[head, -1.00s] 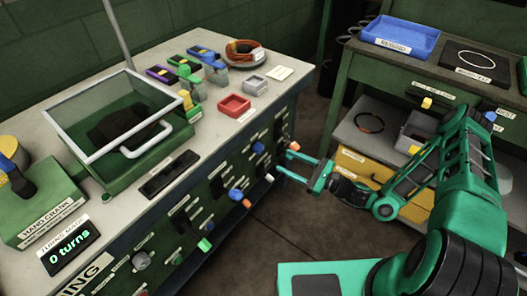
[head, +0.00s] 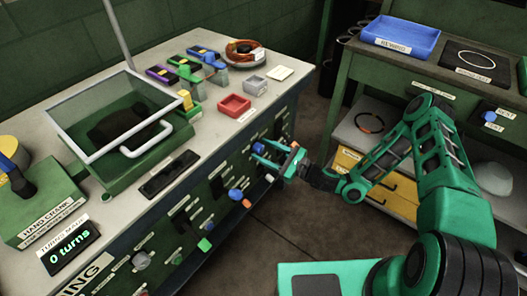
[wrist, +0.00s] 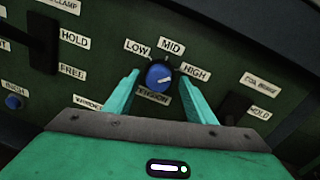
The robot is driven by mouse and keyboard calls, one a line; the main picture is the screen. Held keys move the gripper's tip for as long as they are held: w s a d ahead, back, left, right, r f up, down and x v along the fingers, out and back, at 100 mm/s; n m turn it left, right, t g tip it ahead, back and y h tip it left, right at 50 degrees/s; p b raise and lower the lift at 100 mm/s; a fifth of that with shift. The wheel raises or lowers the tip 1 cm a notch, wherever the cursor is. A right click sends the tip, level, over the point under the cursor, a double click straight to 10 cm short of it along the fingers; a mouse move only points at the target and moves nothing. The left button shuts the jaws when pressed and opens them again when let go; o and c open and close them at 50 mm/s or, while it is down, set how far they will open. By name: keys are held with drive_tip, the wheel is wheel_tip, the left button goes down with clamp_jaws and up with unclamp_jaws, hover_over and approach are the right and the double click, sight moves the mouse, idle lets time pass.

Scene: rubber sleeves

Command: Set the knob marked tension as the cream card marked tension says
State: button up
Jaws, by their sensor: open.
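The blue tension knob (wrist: 159,76) is on the dark green panel, with LOW, MID and HIGH labels around it. Its label below is partly covered and reads as TENSION. A pale line on the knob's face lies nearly level, on the HIGH side. In the head view a blue knob (head: 258,148) shows at my fingertips. My gripper (wrist: 160,80) is open, with one finger on each side of the knob; contact is unclear. In the head view my gripper (head: 261,151) is at the panel front. A cream card (head: 280,73) lies on the bench top; its writing is too small to read.
A HOLD/FREE switch (wrist: 43,57) and a blue push button (wrist: 14,102) sit left of the knob. A dark switch (wrist: 236,107) sits on its right. Open floor lies beside the bench.

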drive_tip(key=shift+c, duration=0.5)
drive_tip(key=c, duration=0.9)
drive_tip(key=shift+a, duration=0.15)
drive_tip(key=shift+c, duration=0.2)
drive_tip(key=shift+w, duration=0.1)
drive_tip(key=n, duration=0.3)
drive_tip(key=shift+d+r, duration=0.1)
drive_tip(key=shift+d, duration=0.1)
drive_tip(key=n+h, duration=0.1)
drive_tip(key=n, duration=0.5)
drive_tip(key=shift+n, duration=0.3)
